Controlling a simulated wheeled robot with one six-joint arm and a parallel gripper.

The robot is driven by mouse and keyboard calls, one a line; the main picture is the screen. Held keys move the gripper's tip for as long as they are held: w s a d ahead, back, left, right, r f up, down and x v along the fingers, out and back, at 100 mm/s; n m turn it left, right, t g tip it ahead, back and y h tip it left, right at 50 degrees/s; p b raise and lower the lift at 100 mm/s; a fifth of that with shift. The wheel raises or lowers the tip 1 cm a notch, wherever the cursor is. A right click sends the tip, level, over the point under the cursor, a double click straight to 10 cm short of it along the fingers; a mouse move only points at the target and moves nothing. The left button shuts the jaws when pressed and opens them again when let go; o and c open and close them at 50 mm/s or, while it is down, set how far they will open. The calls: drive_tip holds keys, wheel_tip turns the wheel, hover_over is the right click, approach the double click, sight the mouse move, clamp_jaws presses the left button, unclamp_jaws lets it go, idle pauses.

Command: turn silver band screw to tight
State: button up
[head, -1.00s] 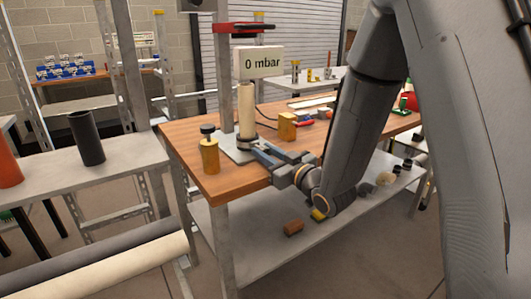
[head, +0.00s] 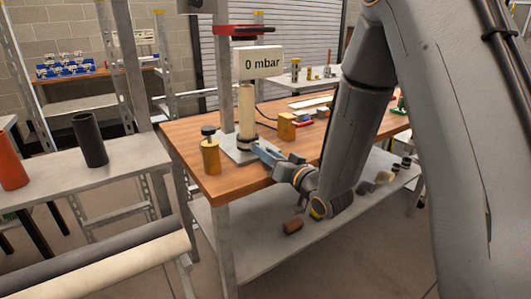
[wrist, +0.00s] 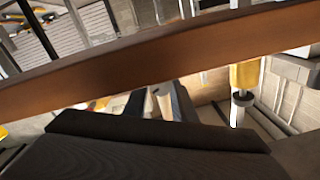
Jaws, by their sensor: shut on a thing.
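A cream upright pipe (head: 246,108) stands on a grey plate (head: 238,156) near the left front corner of the wooden bench. A dark and silver band (head: 242,142) is around the pipe's foot. My gripper (head: 257,148) reaches in from the right at the band, its blue-grey fingers close together. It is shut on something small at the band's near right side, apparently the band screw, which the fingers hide. In the wrist view the pipe (wrist: 164,101) shows between the dark fingers. The screw itself is not visible there.
A sign (head: 260,62) reading 0 mbar is above the pipe. The bench's front edge (wrist: 150,72) crosses the wrist view.

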idle(0.3)
drive_tip(key=o, duration=1)
drive_tip(key=shift+a, duration=0.1)
